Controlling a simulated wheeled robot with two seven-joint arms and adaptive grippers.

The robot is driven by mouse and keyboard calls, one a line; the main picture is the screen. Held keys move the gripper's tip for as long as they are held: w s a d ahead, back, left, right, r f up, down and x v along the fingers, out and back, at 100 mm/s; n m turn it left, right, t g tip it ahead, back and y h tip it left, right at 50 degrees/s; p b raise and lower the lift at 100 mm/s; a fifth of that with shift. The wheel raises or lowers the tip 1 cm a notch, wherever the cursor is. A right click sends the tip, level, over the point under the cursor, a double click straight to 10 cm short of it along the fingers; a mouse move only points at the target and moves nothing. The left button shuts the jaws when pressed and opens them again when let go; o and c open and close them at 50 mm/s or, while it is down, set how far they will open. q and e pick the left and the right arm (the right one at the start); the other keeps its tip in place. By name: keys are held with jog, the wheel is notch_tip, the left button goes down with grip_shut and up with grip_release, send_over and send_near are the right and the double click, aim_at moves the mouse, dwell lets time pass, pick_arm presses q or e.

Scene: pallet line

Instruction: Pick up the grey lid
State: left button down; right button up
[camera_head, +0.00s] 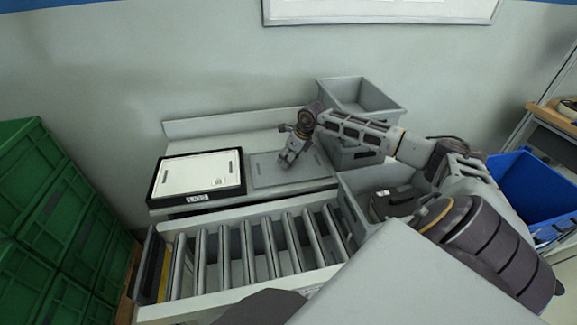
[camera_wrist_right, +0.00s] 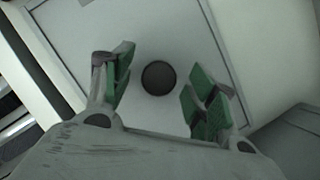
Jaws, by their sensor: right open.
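The grey lid (camera_head: 268,174) lies flat on the pale bench in the camera_head view, just right of a black box with a white top. In the right wrist view the lid (camera_wrist_right: 140,40) fills much of the picture, with a dark round knob (camera_wrist_right: 158,78) on it. My right gripper (camera_head: 288,163) is over the lid, pointing down. In the wrist view its green-padded fingers (camera_wrist_right: 160,95) are open, one on each side of the knob with gaps to it. The knob is hidden in the camera_head view. My left gripper is not in view.
The black box with a white top (camera_head: 198,173) stands close to the lid's left. Grey crates (camera_head: 365,95) stand to the right. A roller conveyor (camera_head: 260,250) runs in front. Green crates (camera_head: 40,210) are stacked at left, and a blue bin (camera_head: 535,190) is at right.

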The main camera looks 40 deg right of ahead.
jog(key=shift+w+f, duration=0.2)
jog(key=shift+f, duration=0.25)
jog(key=c, duration=1.2)
